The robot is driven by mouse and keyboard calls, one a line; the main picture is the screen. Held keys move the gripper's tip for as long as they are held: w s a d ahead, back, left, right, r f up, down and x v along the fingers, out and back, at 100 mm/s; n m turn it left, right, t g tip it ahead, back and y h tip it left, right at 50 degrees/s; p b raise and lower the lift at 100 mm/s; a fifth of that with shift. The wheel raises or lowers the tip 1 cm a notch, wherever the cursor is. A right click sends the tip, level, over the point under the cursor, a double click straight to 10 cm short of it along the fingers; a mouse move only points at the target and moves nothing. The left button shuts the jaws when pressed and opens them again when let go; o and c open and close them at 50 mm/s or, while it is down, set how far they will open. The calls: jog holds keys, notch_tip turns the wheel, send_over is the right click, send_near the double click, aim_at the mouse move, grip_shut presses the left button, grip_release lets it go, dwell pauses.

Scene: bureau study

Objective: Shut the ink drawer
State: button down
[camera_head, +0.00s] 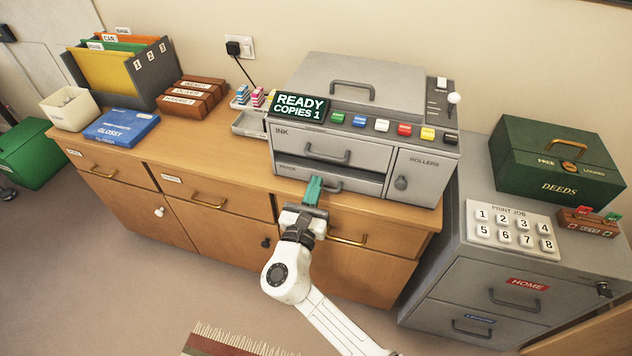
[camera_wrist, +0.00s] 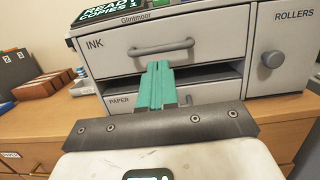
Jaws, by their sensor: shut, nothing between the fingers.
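The ink drawer (camera_head: 300,141) is the upper grey front of the copier (camera_head: 350,95), marked INK, with a grey bar handle (camera_head: 327,157). In the wrist view, the ink drawer (camera_wrist: 112,50) looks close to level with the rollers door; I cannot tell whether it stands slightly out. My gripper (camera_head: 315,181) is shut and empty, its teal fingers pointing at the copier front below the ink handle. In the wrist view, my gripper's fingertips (camera_wrist: 158,66) overlap the area just under the handle; I cannot tell whether they touch. The fingers hide part of the dark gap and paper front below.
The paper front (camera_wrist: 121,102) sits below the dark gap. The rollers door (camera_head: 416,178) with its knob is at right. The copier stands on a wooden cabinet (camera_head: 200,138). A grey filing cabinet (camera_head: 470,270) stands at right.

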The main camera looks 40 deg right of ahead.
jog(key=v, duration=0.8)
jog(key=shift+a+b, duration=0.2)
jog(key=shift+b, duration=0.2)
jog(key=shift+s, duration=0.15)
jog(key=s+d+f+m+g+y, duration=0.35)
jog(key=s+d+m+g, duration=0.2)
jog(key=s+m, duration=0.2)
jog(key=s+d+f+m+g+y, duration=0.2)
jog(key=s+d+f+m+g, duration=0.2)
jog(key=s+d+m, duration=0.35)
jog(key=s+a+f+m+g+y, duration=0.1)
jog(key=s+a+f+m+y, duration=0.2)
jog(key=s+a+m+y, duration=0.6)
jog(key=shift+s+m+g+y, duration=0.35)
jog(key=shift+s+m+y, duration=0.4)
jog(key=shift+m, duration=0.15)
